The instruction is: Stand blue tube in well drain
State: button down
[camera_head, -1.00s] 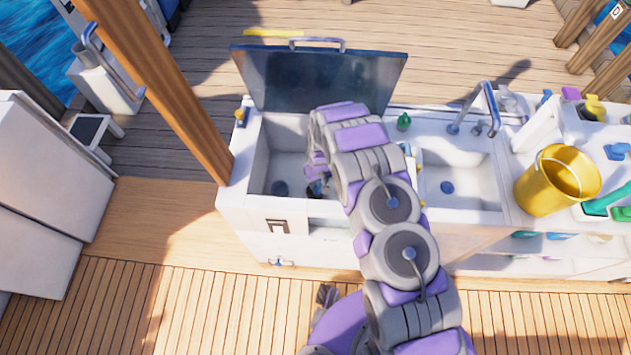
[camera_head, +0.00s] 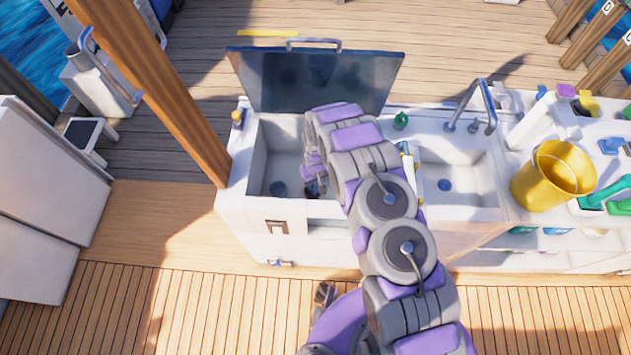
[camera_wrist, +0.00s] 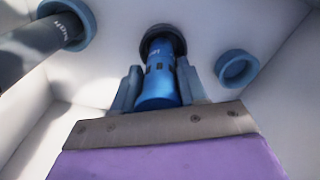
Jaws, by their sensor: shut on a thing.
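The blue tube (camera_wrist: 158,85) is between the fingers of my gripper (camera_wrist: 160,76) in the wrist view, and the gripper is shut on it. The tube's far end meets a dark round collar; I cannot tell whether it is seated in it or only in front of it. A blue drain ring (camera_wrist: 236,68) to the right is empty. At upper left a dark grey tube (camera_wrist: 35,48) stands at another blue ring (camera_wrist: 72,20). In the head view my gripper (camera_head: 314,188) is down inside the open well (camera_head: 258,160), mostly hidden by my arm. A drain (camera_head: 278,187) shows to its left.
The hatch lid (camera_head: 315,80) stands open behind the well. A small green bottle (camera_head: 401,120) is on the counter. A sink (camera_head: 465,175) with a tap (camera_head: 480,105) and a yellow bucket (camera_head: 553,178) are to the right. A wooden post (camera_head: 150,95) rises at left.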

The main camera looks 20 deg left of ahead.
jog(key=shift+a+f, duration=0.1)
jog(key=shift+a, duration=0.25)
jog(key=shift+d+f, duration=0.1)
jog(key=shift+d, duration=0.4)
jog(key=shift+f, duration=0.15)
jog(key=c, duration=1.1)
grip_release()
jog(key=shift+a+f, duration=0.1)
jog(key=shift+o, duration=1.1)
jog(key=shift+a, duration=0.25)
